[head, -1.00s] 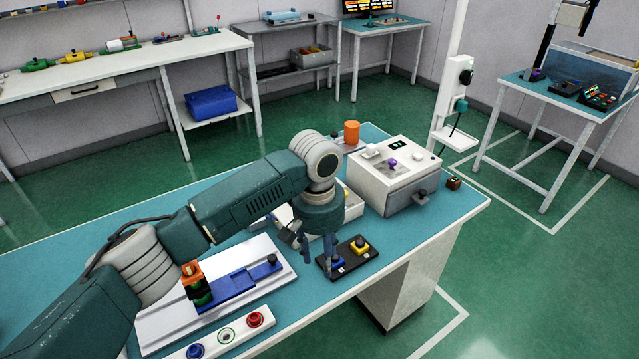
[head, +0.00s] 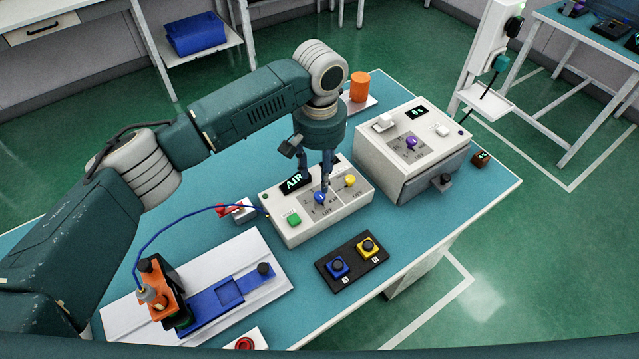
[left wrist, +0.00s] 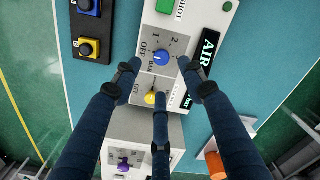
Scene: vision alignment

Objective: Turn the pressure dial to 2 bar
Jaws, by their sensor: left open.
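The pressure dial is a blue knob (head: 320,197) on the sloped top of the white AIR box (head: 293,236). In the left wrist view the blue knob (left wrist: 161,58) has markings OFF, 1 and 2 and the word BAR around it. My left gripper (head: 318,180) points down over the box, close to the blue knob. In the left wrist view my left gripper (left wrist: 158,78) has its fingers spread, with the knob between the two upper fingertips. Contact with the knob cannot be told. My right gripper is out of view.
A yellow knob (head: 350,181) and a green button (head: 294,219) share the box top. A black plate (head: 350,272) with blue and yellow buttons lies in front. A white machine (head: 440,162) with a purple knob stands right. A blue hose reaches the orange clamp (head: 153,275).

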